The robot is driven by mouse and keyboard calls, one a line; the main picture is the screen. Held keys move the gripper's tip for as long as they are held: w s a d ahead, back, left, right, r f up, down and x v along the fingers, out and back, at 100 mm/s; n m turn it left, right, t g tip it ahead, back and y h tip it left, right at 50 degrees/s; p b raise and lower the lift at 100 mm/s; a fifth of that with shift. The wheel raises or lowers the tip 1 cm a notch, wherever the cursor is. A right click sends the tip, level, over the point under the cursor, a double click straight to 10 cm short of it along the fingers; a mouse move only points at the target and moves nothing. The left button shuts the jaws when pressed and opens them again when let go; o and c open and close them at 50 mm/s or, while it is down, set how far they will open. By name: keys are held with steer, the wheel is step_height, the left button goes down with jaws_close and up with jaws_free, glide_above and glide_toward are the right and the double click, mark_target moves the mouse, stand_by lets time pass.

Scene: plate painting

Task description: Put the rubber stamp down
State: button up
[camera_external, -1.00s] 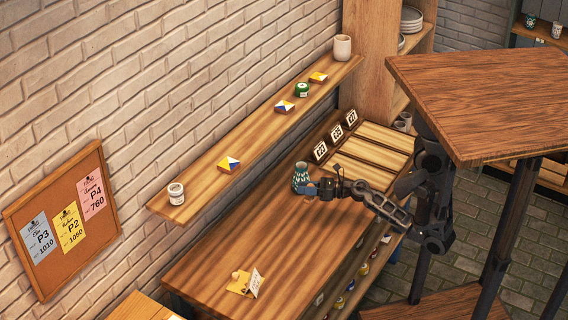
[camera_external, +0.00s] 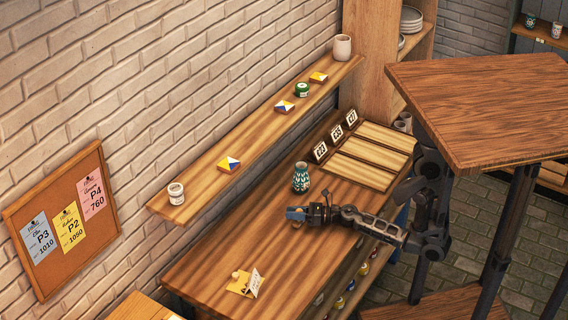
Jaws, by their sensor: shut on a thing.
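My gripper (camera_external: 297,214) is over the long wooden worktable, in front of and a little below the patterned vase in the picture. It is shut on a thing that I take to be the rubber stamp. The stamp is too small and too hidden by the fingers to make out clearly. A small brown patch shows just under the fingertips; I cannot tell if it is part of the stamp or a shadow. The worktable (camera_external: 222,292) has bare wood around and left of the gripper.
A teal patterned vase (camera_external: 301,178) stands close behind my gripper. A yellow mat (camera_external: 237,285) with a small knob and a folded card (camera_external: 254,283) lies at the near left. A tray with light panels (camera_external: 370,160) and number cards is at the far right. A wall shelf (camera_external: 205,200) runs above.

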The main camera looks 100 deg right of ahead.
steer(key=shift+f, duration=0.15)
steer(key=o, duration=1)
steer(key=shift+o, duration=0.2)
